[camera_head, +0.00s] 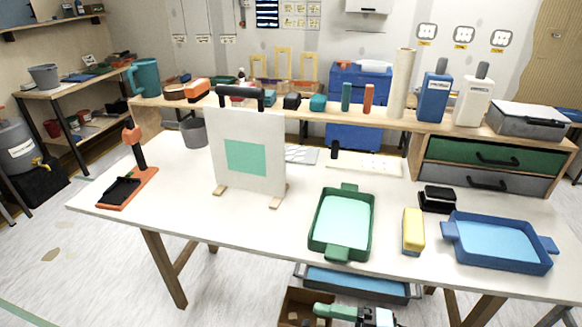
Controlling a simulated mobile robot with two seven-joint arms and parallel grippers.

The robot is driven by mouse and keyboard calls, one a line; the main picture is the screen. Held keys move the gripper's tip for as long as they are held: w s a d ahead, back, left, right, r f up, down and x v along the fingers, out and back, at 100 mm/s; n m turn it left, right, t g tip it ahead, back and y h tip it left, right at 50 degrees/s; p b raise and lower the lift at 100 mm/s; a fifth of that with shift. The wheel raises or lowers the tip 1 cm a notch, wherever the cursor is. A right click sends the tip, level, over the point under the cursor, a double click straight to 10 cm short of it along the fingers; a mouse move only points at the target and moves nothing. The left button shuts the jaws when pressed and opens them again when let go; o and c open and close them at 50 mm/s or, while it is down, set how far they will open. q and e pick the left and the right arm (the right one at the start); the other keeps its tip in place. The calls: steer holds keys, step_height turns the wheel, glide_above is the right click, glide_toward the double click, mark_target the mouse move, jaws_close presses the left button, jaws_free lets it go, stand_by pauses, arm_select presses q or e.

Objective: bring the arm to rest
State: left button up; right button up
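A white upright board (272,175) stands on wooden feet on the table. A green square sheet (246,158) lies flat on its face, and a dark bar with a grip (240,95) sits at its top edge. A green cylindrical piece (335,311) and a grey and black mechanical part (376,317) show at the bottom edge, in front of the table. They are cut off, and I cannot tell whether that part is my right gripper or whether it is open or shut. My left gripper is not in view.
A raised shelf with bottles, a roll and drawers runs along the back.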

steer(key=s+d+f+m+t+h+p, duration=0.2)
steer(key=s+d+f+m+t+h, duration=0.25)
steer(key=m, duration=0.55)
steer(key=s+d+f+m+t+h+p, duration=0.1)
steer(key=d+f+m+t+h, duration=0.2)
steer(key=d+m+t+h, duration=0.5)
arm_select(q)
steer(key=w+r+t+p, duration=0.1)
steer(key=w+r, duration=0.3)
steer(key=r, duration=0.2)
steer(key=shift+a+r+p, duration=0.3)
steer(key=shift+p, duration=0.1)
arm_select(e)
steer(key=s+f+m+g+h, duration=0.1)
steer(key=s+f+m+g, duration=0.3)
steer(key=s, duration=0.4)
steer(key=s+d+f+m+g+h, duration=0.1)
steer(key=s+f+m+g, duration=0.3)
steer(key=s+f, duration=0.2)
steer(key=shift+s+d, duration=0.2)
steer(key=shift+s, duration=0.9)
steer(key=shift+h, duration=0.25)
